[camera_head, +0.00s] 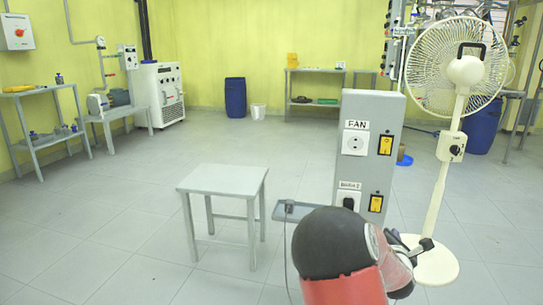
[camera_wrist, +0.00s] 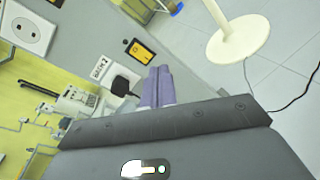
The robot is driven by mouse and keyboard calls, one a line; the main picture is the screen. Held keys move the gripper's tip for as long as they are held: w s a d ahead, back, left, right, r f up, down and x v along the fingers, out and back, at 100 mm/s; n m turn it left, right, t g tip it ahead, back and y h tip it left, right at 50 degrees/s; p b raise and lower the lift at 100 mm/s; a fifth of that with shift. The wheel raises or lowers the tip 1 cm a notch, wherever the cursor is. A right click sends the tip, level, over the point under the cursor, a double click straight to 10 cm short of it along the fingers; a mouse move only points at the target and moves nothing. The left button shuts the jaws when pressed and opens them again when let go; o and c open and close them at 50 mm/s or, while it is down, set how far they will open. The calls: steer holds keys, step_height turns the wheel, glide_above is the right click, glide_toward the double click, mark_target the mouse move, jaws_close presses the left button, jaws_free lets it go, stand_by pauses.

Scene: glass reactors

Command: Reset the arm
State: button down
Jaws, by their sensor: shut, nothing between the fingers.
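My gripper shows in the wrist view (camera_wrist: 158,85) as two purple fingers pressed together, shut and empty. In the head view my red and black arm reaches forward at the lower right, and the fingers are hidden behind it. A grey socket post (camera_head: 369,145) stands just beyond the arm. It has an upper socket labelled FAN, which is empty, a lower socket with a black plug (camera_head: 348,201), and two orange switches. In the wrist view the black plug (camera_wrist: 124,82) appears just left of the fingers; I cannot tell whether they touch.
A white standing fan (camera_head: 460,70) is right of the post, its round base (camera_head: 432,264) on the floor near my arm. A small grey table (camera_head: 222,179) stands left of the post. Open floor (camera_head: 90,240) lies to the left. Blue barrels (camera_head: 235,98) are at the back.

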steer(key=s+a+r+m+g+y+p, duration=0.1)
steer(key=s+a+r+m+g+y, duration=0.1)
steer(key=s+a+m, duration=0.5)
steer(key=s+a+r+m+g+y+p, duration=0.2)
steer(key=s+a+r+m+g, duration=0.2)
steer(key=s, duration=1.2)
steer(key=s+a+r+m+g+y+p, duration=0.1)
steer(key=s+a+r+m+g+y, duration=0.2)
steer(key=s+a+m, duration=0.7)
step_height(320, 180, up, 3)
steer(key=s+m, duration=0.1)
steer(key=m, duration=0.2)
steer(key=shift+s+a+f+p, duration=0.15)
steer(key=shift+s+a+p, duration=0.05)
steer(key=shift+a+p, duration=0.2)
